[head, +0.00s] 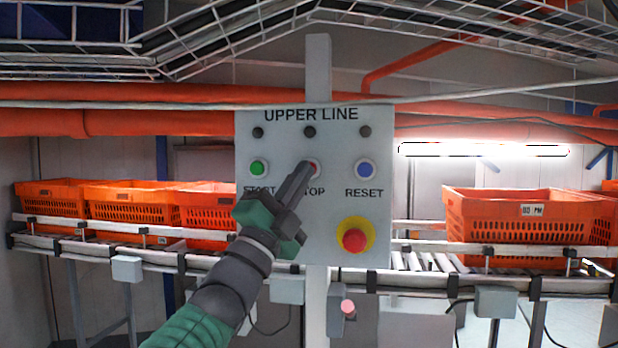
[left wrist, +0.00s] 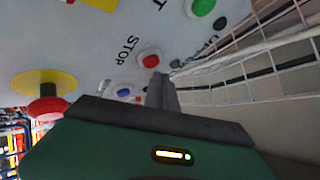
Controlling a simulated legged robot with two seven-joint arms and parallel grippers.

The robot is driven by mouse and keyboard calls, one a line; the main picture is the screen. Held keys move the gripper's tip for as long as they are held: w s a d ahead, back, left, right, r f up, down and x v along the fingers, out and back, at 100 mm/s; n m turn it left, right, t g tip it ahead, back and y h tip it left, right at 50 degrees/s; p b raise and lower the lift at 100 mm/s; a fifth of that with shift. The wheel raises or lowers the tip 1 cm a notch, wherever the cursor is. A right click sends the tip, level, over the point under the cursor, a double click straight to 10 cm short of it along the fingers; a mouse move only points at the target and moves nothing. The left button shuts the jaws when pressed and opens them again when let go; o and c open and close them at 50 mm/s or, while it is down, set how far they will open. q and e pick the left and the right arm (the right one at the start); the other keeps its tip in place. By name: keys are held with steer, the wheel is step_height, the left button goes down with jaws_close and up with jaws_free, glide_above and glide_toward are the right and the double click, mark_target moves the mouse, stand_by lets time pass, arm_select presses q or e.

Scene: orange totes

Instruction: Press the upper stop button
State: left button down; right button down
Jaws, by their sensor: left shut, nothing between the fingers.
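The grey UPPER LINE panel (head: 345,210) stands in the middle of the head view. Its red stop button (head: 317,168) sits between the green start button (head: 258,168) and the blue reset button (head: 365,169). My left gripper (head: 303,170) is shut and empty, with its fingertips in front of the stop button and partly covering it. In the left wrist view the stop button (left wrist: 149,61) shows just beyond the fingertips (left wrist: 158,76). I cannot tell whether they touch it. My right gripper is not in view.
A red emergency knob (head: 355,240) on a yellow base sits low on the panel. Orange totes (head: 130,205) stand on a conveyor at the left, and another tote (head: 520,225) stands at the right. Orange pipes (head: 160,120) run behind the panel.

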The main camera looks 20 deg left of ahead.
arm_select(q)
steer(key=shift+s, duration=0.1)
steer(key=s+b, duration=0.3)
steer(key=s, duration=0.2)
steer(key=shift+d+b, duration=0.2)
steer(key=shift+b, duration=0.15)
steer(key=shift+w, duration=0.15)
stand_by(0.4)
